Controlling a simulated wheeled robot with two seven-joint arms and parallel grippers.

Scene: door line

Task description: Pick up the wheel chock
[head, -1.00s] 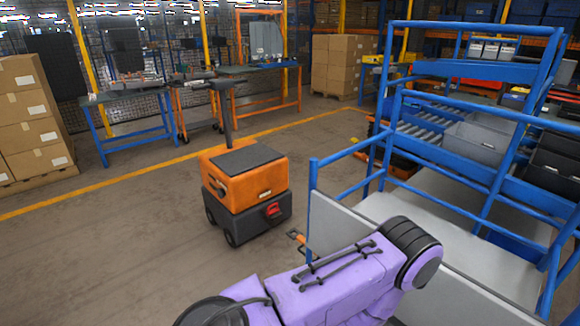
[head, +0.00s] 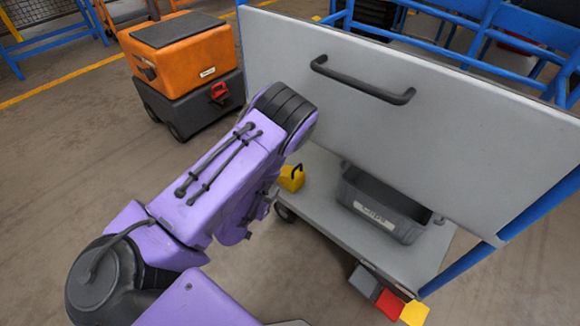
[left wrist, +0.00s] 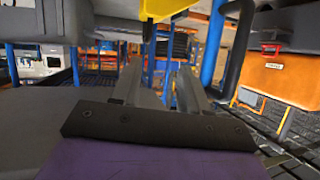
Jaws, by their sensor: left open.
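The wheel chock (head: 292,178), yellow with a black handle, sits on the grey lower deck of the cart (head: 335,215), near its left edge, just right of my left arm. In the left wrist view, which looks upside down, a yellow piece that looks like the chock (left wrist: 165,9) shows at the top edge, partly cut off. My left gripper (left wrist: 165,88) is open and empty, its fingers apart from the chock. In the head view it is mostly hidden behind my purple forearm. My right gripper is not in view.
A large grey panel (head: 400,85) with a black handle (head: 362,82) stands above the deck. A dark grey bin (head: 385,205) sits right of the chock. Grey, red and yellow pieces (head: 388,297) are at the deck's front corner. An orange and black wheeled unit (head: 185,70) stands at left.

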